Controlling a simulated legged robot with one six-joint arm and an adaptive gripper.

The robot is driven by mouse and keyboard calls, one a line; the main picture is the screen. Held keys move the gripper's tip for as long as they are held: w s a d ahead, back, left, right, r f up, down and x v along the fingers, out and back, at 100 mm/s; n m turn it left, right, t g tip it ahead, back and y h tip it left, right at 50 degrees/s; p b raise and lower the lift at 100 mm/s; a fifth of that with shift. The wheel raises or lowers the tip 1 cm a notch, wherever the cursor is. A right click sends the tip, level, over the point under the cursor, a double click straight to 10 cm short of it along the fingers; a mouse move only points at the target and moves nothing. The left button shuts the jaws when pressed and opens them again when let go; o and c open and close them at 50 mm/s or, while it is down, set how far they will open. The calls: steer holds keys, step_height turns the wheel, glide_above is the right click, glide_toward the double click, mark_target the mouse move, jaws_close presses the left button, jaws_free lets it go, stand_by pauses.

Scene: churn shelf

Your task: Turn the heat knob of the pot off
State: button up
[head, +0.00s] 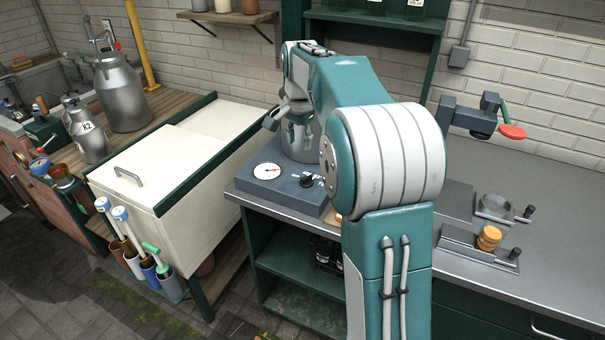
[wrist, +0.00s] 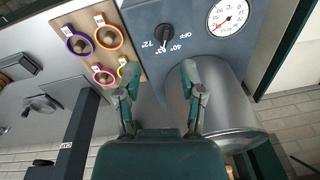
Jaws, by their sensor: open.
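The pot is a silver metal vessel (wrist: 232,105) standing on a blue-grey heater base (head: 270,190). In the head view my arm partly hides it. The black heat knob (head: 306,181) is on the base's sloped front, right of a round white dial (head: 267,171). In the wrist view the knob (wrist: 164,34) is at upper centre, with marks 72°, 63° and 40° below it; its exact setting is hard to read. My gripper (wrist: 159,82) is open and empty, its fingertips apart from the knob, near the pot. In the head view my gripper is largely hidden.
A board with coloured ring-shaped items (wrist: 107,38) lies beside the heater. Metal trays (head: 470,242) and a red-handled crank device (head: 512,131) are on the counter to the right. A cream chest (head: 150,170) and milk cans (head: 122,92) stand left.

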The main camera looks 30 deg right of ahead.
mark_target(306, 176)
steer(key=w+d+f+m+g, duration=0.1)
steer(key=w+d+f+m, duration=0.1)
steer(key=w+d+f, duration=0.25)
steer(key=shift+m, duration=0.3)
step_height(306, 176, down, 11)
steer(key=shift+a+f, duration=0.1)
steer(key=shift+a, duration=0.05)
steer(key=shift+s, duration=0.1)
jaws_close()
